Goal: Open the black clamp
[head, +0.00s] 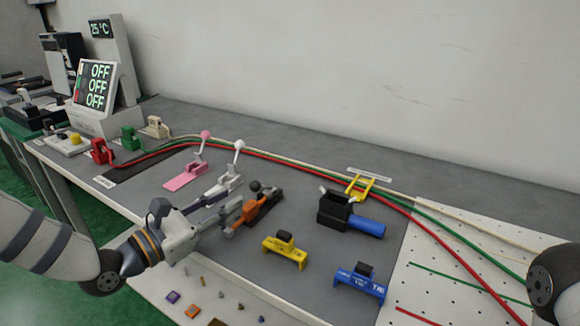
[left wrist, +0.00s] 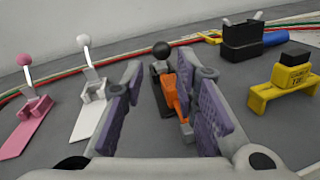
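The black clamp (head: 265,203) stands on the grey table top, just beyond my left gripper. It has a black ball knob, a dark base and an orange arm. In the left wrist view, its black ball (left wrist: 162,50) rises upright at the back, and the orange arm (left wrist: 172,88) points toward me between the fingers. My left gripper (head: 222,209) is open, with purple-grey finger pads on either side of the orange arm, also in the left wrist view (left wrist: 168,88). I cannot tell whether either pad touches it. My right gripper is not in view.
A white clamp (head: 229,180) and a pink clamp (head: 188,177) stand left of the black one. A yellow block (head: 285,251), a blue block (head: 360,283) and a black holder (head: 335,211) with a blue cylinder stand to the right. Cables run behind.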

